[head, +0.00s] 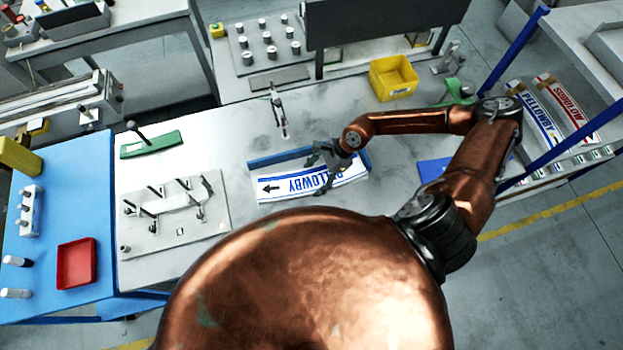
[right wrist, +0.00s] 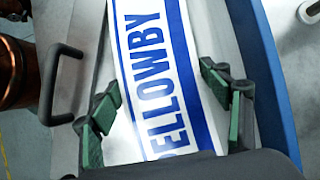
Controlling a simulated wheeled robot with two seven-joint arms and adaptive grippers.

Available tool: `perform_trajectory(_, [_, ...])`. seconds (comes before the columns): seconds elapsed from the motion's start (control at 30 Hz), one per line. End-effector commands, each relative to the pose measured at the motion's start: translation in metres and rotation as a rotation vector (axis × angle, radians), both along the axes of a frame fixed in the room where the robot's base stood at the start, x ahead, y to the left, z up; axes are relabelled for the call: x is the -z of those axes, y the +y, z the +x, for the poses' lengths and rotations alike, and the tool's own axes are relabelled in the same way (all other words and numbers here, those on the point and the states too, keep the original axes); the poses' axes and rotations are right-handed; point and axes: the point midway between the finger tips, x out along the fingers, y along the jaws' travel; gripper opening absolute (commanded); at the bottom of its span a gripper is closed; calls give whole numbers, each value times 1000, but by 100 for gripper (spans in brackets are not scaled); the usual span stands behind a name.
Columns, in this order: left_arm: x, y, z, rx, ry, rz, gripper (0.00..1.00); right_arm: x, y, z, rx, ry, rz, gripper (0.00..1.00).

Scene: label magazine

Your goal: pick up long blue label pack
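The long blue label pack (head: 290,186) is white with blue stripes, blue lettering and a black arrow. It lies on the grey table, in front of a blue rim (head: 279,157). My right gripper (head: 325,172) is over its right half and hides part of the lettering. In the right wrist view the pack (right wrist: 155,70) runs between the two spread green-padded fingers of the right gripper (right wrist: 163,108), with gaps on both sides. Whether the fingertips reach down beside the pack, I cannot tell. My left gripper is not in view.
More label packs, one blue (head: 537,118) and one red (head: 572,110), lie on a rack at right. A yellow bin (head: 393,77) stands at the back. A fixture plate (head: 176,218) with pins is left of the pack. A dark handle (right wrist: 62,83) shows in the wrist view.

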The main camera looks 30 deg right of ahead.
Motion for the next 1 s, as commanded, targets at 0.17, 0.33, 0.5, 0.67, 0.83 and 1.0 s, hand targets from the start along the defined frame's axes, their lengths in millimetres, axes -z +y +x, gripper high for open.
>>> perform_trajectory(0.17, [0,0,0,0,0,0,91,0,0,0,0,0,0,57])
perform_trajectory(0.33, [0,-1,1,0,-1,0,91,0,0,0,0,0,0,45])
perform_trajectory(0.5, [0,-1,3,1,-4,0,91,0,0,0,0,0,0,33])
perform_trajectory(0.67, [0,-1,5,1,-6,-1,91,-1,1,1,0,-3,1,24])
perform_trajectory(0.83, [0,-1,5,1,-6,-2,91,-1,0,1,0,-3,1,24])
perform_trajectory(1.0, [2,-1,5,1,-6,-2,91,-5,1,1,0,-3,2,24])
